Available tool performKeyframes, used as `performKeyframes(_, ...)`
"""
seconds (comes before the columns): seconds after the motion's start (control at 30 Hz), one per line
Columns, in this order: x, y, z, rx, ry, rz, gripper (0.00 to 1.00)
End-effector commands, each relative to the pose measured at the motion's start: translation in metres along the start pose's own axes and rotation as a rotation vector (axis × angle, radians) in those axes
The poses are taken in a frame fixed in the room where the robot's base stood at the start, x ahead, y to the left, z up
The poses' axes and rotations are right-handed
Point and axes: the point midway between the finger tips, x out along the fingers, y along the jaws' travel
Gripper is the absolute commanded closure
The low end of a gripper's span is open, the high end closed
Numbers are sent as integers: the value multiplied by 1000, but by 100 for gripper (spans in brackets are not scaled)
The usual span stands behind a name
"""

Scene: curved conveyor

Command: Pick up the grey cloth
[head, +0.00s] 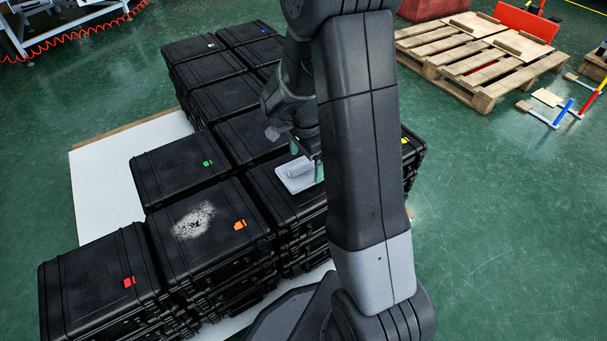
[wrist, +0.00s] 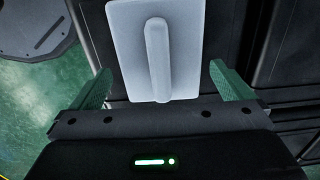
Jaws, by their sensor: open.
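The grey cloth (head: 296,174) is a light grey flat rectangular piece with a raised bar on top. It lies on a black case in the head view, partly beside my arm. In the wrist view the cloth (wrist: 187,50) lies just ahead of my gripper (wrist: 163,82), with its bar (wrist: 158,60) between the two green fingers. The fingers are apart on either side and do not touch the bar. My gripper (head: 307,162) also shows in the head view, mostly hidden by my arm.
Several stacked black cases (head: 180,165) surround the cloth, with coloured tags. One case top has a whitish dusty patch (head: 194,220). A white board (head: 100,190) lies under the stacks. Wooden pallets (head: 480,62) stand at the back right.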

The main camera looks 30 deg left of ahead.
Motion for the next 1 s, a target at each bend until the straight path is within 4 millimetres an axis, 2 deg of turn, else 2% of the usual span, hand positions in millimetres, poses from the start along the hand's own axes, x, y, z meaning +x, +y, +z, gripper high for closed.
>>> performKeyframes(0.03, 13, 0, 0, 0, 0, 2, 0)
performKeyframes(0.1, 20, 0, 0, 0, 0, 1, 0)
performKeyframes(0.37, 22, 0, 0, 0, 0, -1, 0)
performKeyframes(0.53, 22, 0, 0, 0, 0, -1, 32)
performKeyframes(0.73, 22, 0, 0, 0, 0, -1, 32)
performKeyframes(0.87, 14, -1, 0, 0, 1, -3, 32)
performKeyframes(1.0, -11, -1, 0, 0, 1, -4, 32)
